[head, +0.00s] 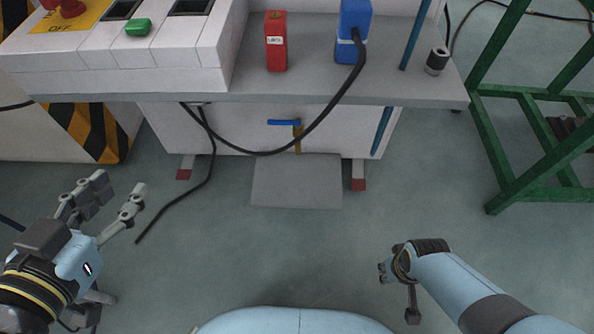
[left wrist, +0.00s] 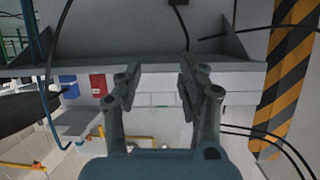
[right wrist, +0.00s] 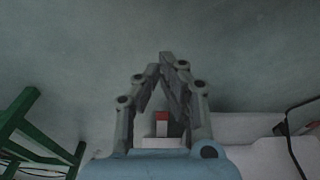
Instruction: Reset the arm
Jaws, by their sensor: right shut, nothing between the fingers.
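My left gripper (head: 122,182) is at the lower left of the head view, over bare floor in front of the striped panel. Its two fingers are spread with nothing between them. They also stand apart in the left wrist view (left wrist: 161,68). My right arm (head: 455,275) comes in from the lower right of the head view. Its gripper is mostly hidden there behind the wrist. In the right wrist view the right gripper (right wrist: 160,66) has its fingertips together, holding nothing, with floor beyond.
A grey bench (head: 400,91) carries a red block (head: 276,42), a blue plug unit (head: 354,25) with a black cable, and a white console (head: 120,80) with a green button (head: 138,27). A green frame (head: 545,160) stands at right. Floor between my arms is mostly clear.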

